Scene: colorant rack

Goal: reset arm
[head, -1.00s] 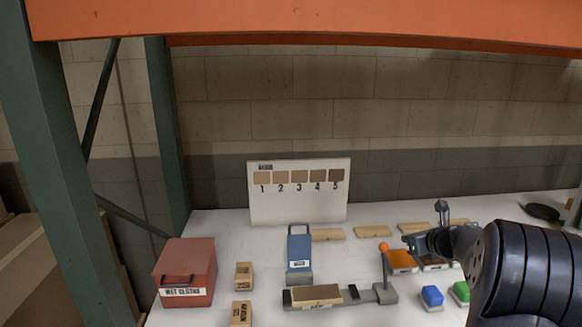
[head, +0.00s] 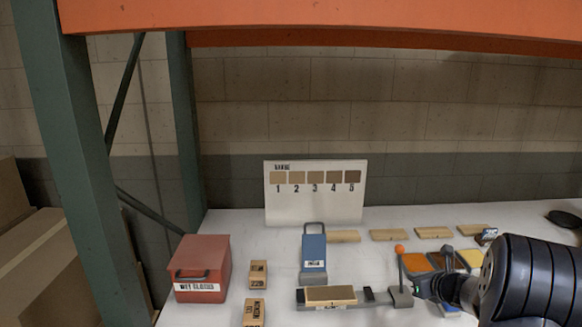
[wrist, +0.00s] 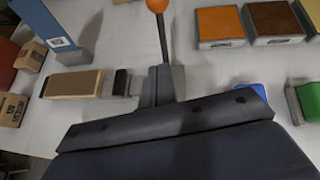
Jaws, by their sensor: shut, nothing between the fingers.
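My gripper (head: 440,287) is at the lower right in the head view, low and just right of the orange-knobbed lever, partly hidden by my dark arm. Its dark body (wrist: 170,130) fills the bottom of the wrist view. It is shut and holds nothing. The lever's orange knob (head: 400,249) stands up from a grey fixture (head: 401,297). A wooden block (head: 330,294) lies on this fixture, and it also shows in the wrist view (wrist: 75,84).
A red wet cloths box (head: 200,268), small cartons (head: 258,273), a blue-fronted holder (head: 314,254) and a numbered sample board (head: 315,192) stand left to centre. Orange (wrist: 220,24) and brown (wrist: 273,20) pads, blue and green blocks lie right. An orange beam (head: 320,18) crosses above.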

